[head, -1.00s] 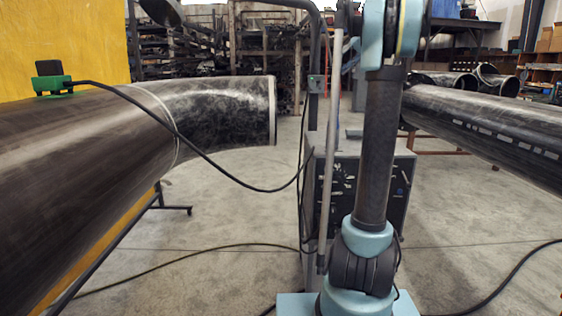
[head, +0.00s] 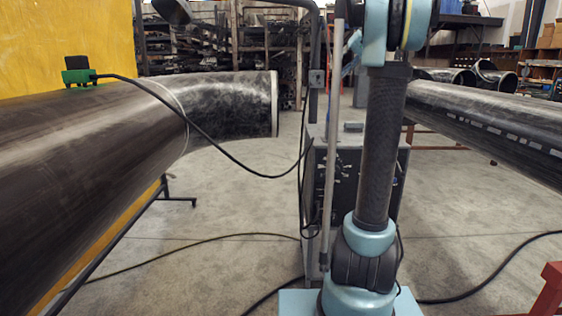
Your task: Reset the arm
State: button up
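My arm (head: 378,150) stands upright right of the middle, with teal joints and a dark link. Its upper part leaves the picture at the top, and my gripper is not in view. A large dark flanged pipe (head: 90,160) lies at the left and ends in an elbow (head: 230,105) with a light rim. A green clamp (head: 78,74) with a black block sits on top of the pipe, and a black cable runs from it.
A grey machine (head: 355,185) with a tall frame stands behind my arm. Another dark pipe (head: 490,125) lies at the right. Cables (head: 470,290) cross the concrete floor. A red stand (head: 547,296) shows at the lower right. Racks (head: 210,45) fill the back. Floor between pipe and machine is largely open.

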jog(key=s+a+f+g+h, duration=0.15)
jog(key=s+a+f, duration=0.25)
jog(key=s+f, duration=0.7)
jog(key=s+a+f+g+h, duration=0.1)
jog(key=s+a+f+h, duration=0.15)
jog(key=s+f, duration=0.85)
jog(key=s+d+f+g+h, duration=0.1)
jog(key=s+f+h, duration=0.1)
jog(key=s+f, duration=2.1)
jog(key=shift+s+d+f+h, duration=0.2)
jog(key=shift+s+f+h, duration=0.05)
jog(key=shift+s+h, duration=0.2)
jog(key=shift+g, duration=0.25)
jog(key=shift+w+f, duration=0.2)
jog(key=shift+w, duration=0.25)
